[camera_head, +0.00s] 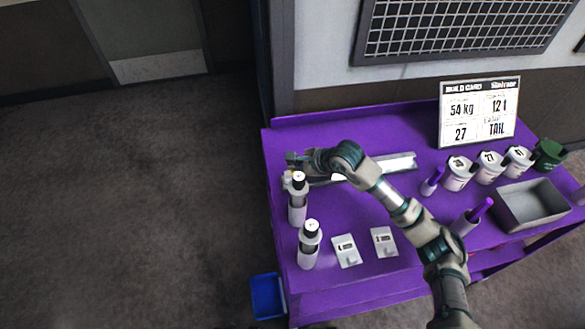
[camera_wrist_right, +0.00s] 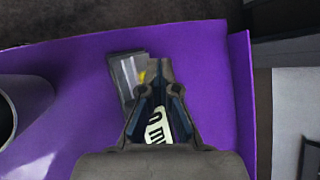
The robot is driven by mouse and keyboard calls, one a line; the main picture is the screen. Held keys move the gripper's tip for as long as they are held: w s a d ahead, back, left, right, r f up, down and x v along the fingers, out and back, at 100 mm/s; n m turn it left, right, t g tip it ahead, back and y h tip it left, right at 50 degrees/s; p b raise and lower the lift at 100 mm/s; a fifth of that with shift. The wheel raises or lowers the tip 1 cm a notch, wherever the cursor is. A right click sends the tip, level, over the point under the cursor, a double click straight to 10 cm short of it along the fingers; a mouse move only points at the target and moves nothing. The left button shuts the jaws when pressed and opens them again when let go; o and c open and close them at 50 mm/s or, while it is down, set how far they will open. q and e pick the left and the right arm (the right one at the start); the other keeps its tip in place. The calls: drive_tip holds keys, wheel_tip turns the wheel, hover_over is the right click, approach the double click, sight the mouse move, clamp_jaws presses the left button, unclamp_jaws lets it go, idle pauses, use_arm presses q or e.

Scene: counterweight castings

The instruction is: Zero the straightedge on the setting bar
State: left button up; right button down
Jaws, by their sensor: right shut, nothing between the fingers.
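A long bright metal bar (camera_head: 397,163) lies across the purple bench, its left part hidden behind my right arm. I cannot tell whether it is the straightedge, the setting bar or both together. My right gripper (camera_head: 291,163) is over the bar's left end, shut with nothing held. In the right wrist view the shut fingers (camera_wrist_right: 152,72) point at the bench beside a grey metal end piece (camera_wrist_right: 126,76) with a small yellow spot. A white label with dark print (camera_wrist_right: 158,126) shows between the finger links. Contact cannot be told. My left gripper is out of view.
Two bottles (camera_head: 308,245) with black caps stand close to the gripper at the bench's left. Two small white devices (camera_head: 346,250) lie near the front. White tubs (camera_head: 458,173), purple-handled tools (camera_head: 470,217), a grey tray (camera_head: 531,203) and a sign (camera_head: 480,112) occupy the right.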

drive_tip(key=shift+d+r+p, duration=0.3)
drive_tip(key=shift+d+r, duration=0.5)
drive_tip(key=shift+a, duration=0.4)
drive_tip(key=shift+a+r, duration=0.1)
drive_tip(key=shift+r, duration=0.25)
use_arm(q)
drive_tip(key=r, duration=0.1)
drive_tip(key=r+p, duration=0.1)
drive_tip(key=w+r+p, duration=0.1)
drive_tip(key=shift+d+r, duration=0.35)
use_arm(e)
drive_tip(key=r, duration=0.4)
drive_tip(key=shift+d+r, duration=0.1)
drive_tip(key=shift+d, duration=0.2)
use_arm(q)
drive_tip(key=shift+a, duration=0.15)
use_arm(e)
drive_tip(key=shift+a, duration=0.25)
drive_tip(key=shift+d, duration=0.15)
